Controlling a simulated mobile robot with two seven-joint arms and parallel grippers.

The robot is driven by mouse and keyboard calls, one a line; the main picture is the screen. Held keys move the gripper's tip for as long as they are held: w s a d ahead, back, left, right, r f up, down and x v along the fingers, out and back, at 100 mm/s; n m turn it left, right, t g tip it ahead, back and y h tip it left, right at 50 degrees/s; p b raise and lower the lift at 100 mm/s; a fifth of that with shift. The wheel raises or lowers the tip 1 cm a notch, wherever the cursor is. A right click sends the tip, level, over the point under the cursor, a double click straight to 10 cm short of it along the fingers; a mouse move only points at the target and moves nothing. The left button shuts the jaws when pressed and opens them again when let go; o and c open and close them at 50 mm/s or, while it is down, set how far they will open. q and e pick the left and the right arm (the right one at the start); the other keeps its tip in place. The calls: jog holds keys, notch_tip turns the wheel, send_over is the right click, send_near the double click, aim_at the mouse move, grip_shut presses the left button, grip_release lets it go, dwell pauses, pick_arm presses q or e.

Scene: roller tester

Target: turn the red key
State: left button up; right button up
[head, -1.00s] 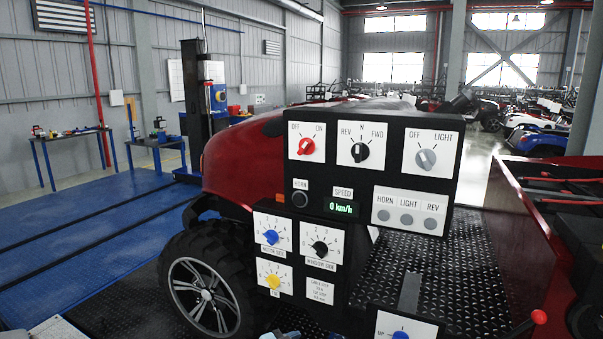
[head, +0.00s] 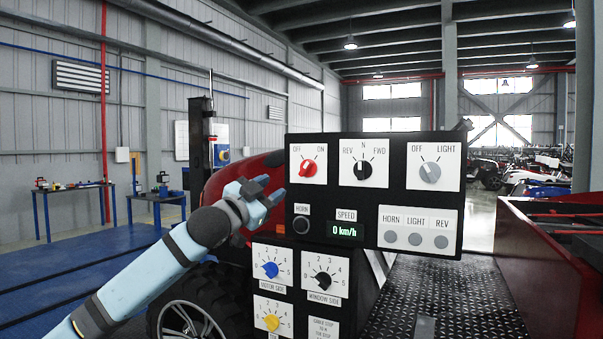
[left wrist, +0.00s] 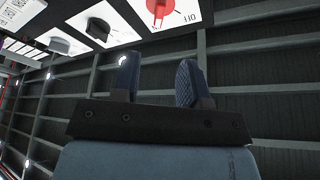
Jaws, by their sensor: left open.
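The red key (head: 308,167) is a red rotary knob on a white plate marked OFF and ON, at the upper left of the black control panel (head: 394,196). In the left wrist view the red key (left wrist: 158,8) shows at the top edge, partly cut off. My left gripper (head: 276,191) is open and empty, just left of and slightly below the red key in the head view. In the left wrist view its two blue fingers (left wrist: 157,82) stand apart below the key's plate, not touching it. My right gripper is not in view.
A black REV/N/FWD knob (head: 363,170) and a grey light knob (head: 430,172) sit right of the red key. The horn button (head: 301,224) is below it. Blue, black and yellow selector knobs sit lower. A red vehicle body stands behind the panel.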

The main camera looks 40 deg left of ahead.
aim_at(303, 170)
pick_arm(q)
jog(key=p+x, duration=0.2)
jog(key=x, duration=0.8)
jog(key=shift+r+p, duration=0.1)
jog(key=shift+p, duration=0.25)
jog(key=shift+x, duration=0.85)
